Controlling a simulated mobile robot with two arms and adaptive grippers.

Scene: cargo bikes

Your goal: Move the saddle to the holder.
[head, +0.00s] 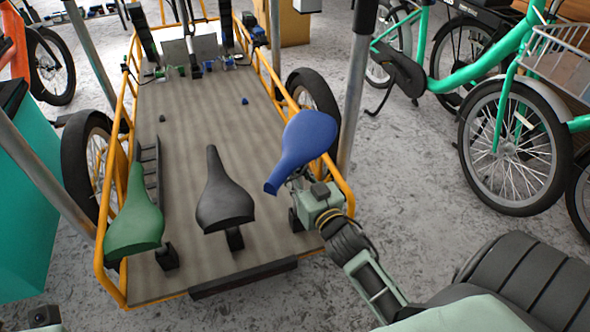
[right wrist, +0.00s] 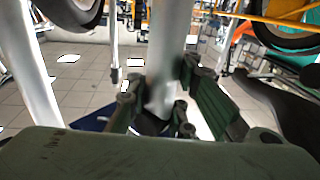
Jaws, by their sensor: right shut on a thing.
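A blue saddle (head: 303,142) is held tilted over the right side of the cargo bed (head: 190,180) in the head view. My right gripper (head: 300,185) is shut on it from below. In the right wrist view, the fingers (right wrist: 160,110) close on a dark part, with a bit of the saddle's blue (right wrist: 95,122) behind. A black saddle (head: 222,190) and a green saddle (head: 136,218) sit to its left, each above a dark short stand. A dark upright piece (head: 294,220) below the blue saddle may be a holder; it is partly hidden.
Orange rails (head: 338,184) edge the bed, and a grey post (head: 355,85) stands just right of the blue saddle. A green bike (head: 490,65) is at the right. Small blue parts (head: 245,101) lie on the otherwise mostly clear bed.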

